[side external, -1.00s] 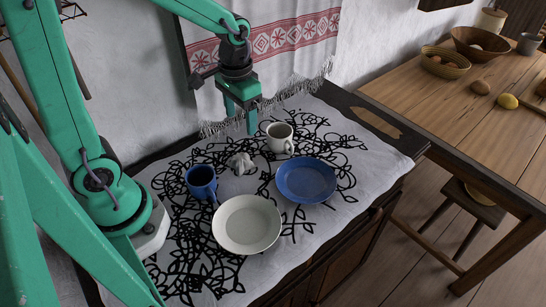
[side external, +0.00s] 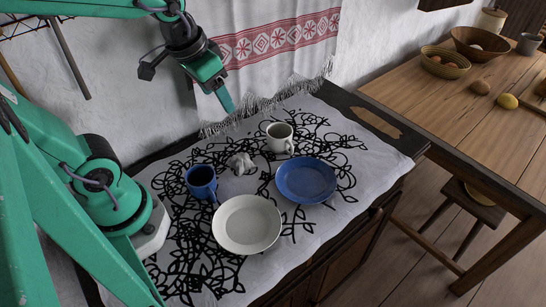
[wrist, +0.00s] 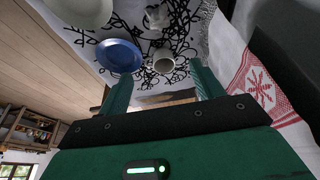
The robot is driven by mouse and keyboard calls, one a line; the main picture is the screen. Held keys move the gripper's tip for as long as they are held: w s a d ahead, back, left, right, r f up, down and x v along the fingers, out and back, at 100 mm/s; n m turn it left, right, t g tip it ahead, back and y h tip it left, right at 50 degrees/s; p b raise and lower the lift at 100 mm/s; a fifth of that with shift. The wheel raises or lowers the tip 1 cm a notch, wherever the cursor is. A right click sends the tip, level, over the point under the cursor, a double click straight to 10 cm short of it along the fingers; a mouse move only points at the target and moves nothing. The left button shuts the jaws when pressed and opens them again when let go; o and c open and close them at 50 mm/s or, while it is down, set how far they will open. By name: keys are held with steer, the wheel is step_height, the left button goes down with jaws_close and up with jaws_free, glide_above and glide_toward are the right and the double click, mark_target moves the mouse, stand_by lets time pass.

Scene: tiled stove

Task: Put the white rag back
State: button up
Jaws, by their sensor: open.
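The white rag (side external: 241,163) lies crumpled on the patterned cloth, between the blue mug (side external: 201,181) and the white mug (side external: 280,138). In the wrist view the rag (wrist: 156,17) shows near the top, beyond the white mug (wrist: 164,61). My gripper (side external: 228,108) is in the air above the back edge of the cloth, in front of the hanging towel, tilted down to the right. In the wrist view my gripper (wrist: 162,85) has its two green fingers apart with nothing between them. It is clear of the rag.
A white plate (side external: 247,224) and a blue plate (side external: 306,180) lie in front of the rag on the cloth (side external: 330,140). A towel with a red band (side external: 275,45) hangs on the wall behind. A wooden table (side external: 470,110) with bowls stands at right.

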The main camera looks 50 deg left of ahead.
steer(key=shift+s+r+t, duration=0.5)
steer(key=shift+s+r, duration=0.2)
steer(key=shift+s, duration=0.25)
steer(key=shift+s+r+t, duration=0.5)
steer(key=shift+s+r, duration=0.15)
steer(key=shift+s, duration=0.25)
